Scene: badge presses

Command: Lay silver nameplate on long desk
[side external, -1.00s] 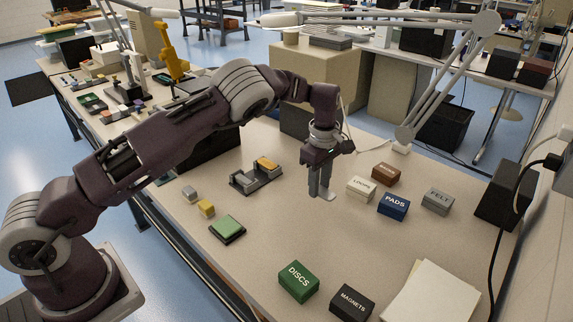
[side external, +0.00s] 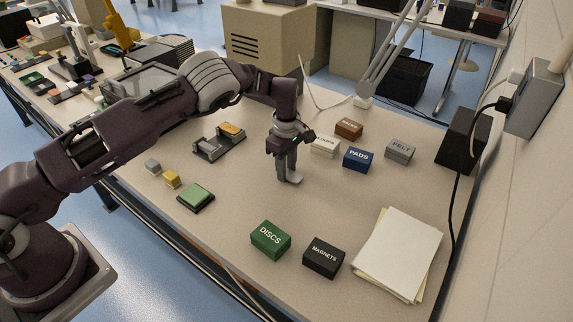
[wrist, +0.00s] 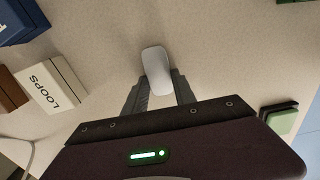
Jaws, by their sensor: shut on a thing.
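The silver nameplate (side external: 292,179) is a small, pale, flat piece with rounded corners at the tips of my gripper (side external: 285,170). My gripper points down and is shut on it, over the middle of the long desk (side external: 225,265). In the wrist view the nameplate (wrist: 156,70) sticks out beyond the two dark fingers (wrist: 158,92), with bare desk around it. It is at or very close to the desk top; I cannot tell whether it touches.
LOOPS (side external: 325,147), blue PADS (side external: 358,159), FELT (side external: 400,150) and brown (side external: 349,129) boxes stand behind right. Green DISCS (side external: 270,240) and black MAGNETS (side external: 323,258) boxes and papers (side external: 398,252) are in front. A grey fixture (side external: 212,147) and green pad (side external: 196,196) lie left.

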